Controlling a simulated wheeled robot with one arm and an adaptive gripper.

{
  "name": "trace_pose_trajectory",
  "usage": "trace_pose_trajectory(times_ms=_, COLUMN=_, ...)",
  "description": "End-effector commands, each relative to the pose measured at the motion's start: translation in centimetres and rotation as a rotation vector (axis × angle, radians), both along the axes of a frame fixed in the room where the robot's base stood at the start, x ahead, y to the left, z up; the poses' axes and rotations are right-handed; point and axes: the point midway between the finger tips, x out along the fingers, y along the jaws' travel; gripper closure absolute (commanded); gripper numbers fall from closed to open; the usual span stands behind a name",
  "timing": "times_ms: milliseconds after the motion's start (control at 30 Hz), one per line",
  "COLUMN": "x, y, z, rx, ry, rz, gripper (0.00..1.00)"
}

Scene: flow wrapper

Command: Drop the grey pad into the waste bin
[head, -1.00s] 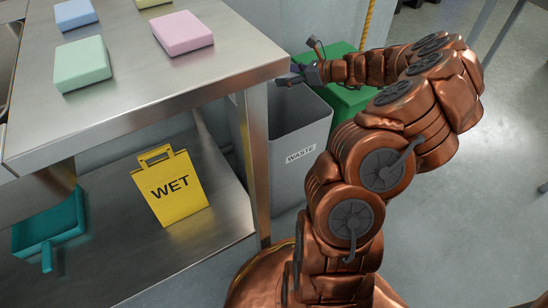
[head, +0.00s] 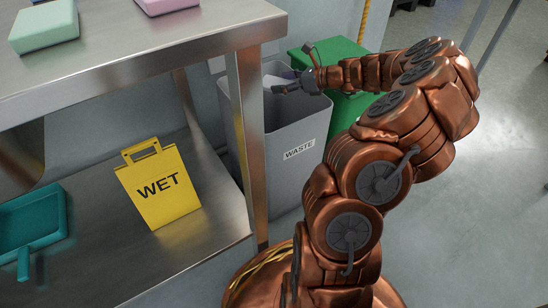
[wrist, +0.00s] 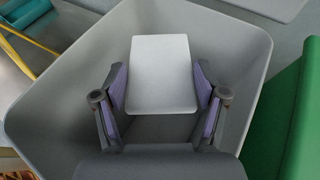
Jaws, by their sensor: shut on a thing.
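My gripper (wrist: 162,98) is shut on the grey pad (wrist: 161,72), with one finger against each side of it in the wrist view. The pad is a light grey rounded slab. In the wrist view the pad shows inside the outline of the waste bin's rim (wrist: 258,60). In the head view the grey waste bin (head: 262,150), labelled WASTE, stands beside the bench, and my gripper (head: 279,88) is over its opening. The pad is hard to make out in the head view. How far it is above the bin floor I cannot tell.
A green bin (head: 345,100) stands right behind the waste bin. A steel bench (head: 150,60) with a leg (head: 250,150) stands to the left, bearing green and pink pads. A yellow WET sign (head: 158,187) and teal dustpan (head: 35,225) are on its lower shelf.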

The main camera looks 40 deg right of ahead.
Motion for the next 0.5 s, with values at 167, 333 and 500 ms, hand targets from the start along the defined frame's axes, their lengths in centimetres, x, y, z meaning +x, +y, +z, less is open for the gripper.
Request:
trace_pose_trajectory(times_ms=167, x=0.0, y=-0.01, z=-0.75, rx=0.0, ry=0.0, rz=-0.001, gripper=0.47)
trace_pose_trajectory(times_ms=333, x=-0.01, y=-0.03, z=-0.65, rx=0.0, ry=0.0, rz=-0.001, gripper=0.47)
trace_pose_trajectory(times_ms=500, x=-0.01, y=-0.03, z=-0.64, rx=0.0, ry=0.0, rz=-0.001, gripper=0.2)
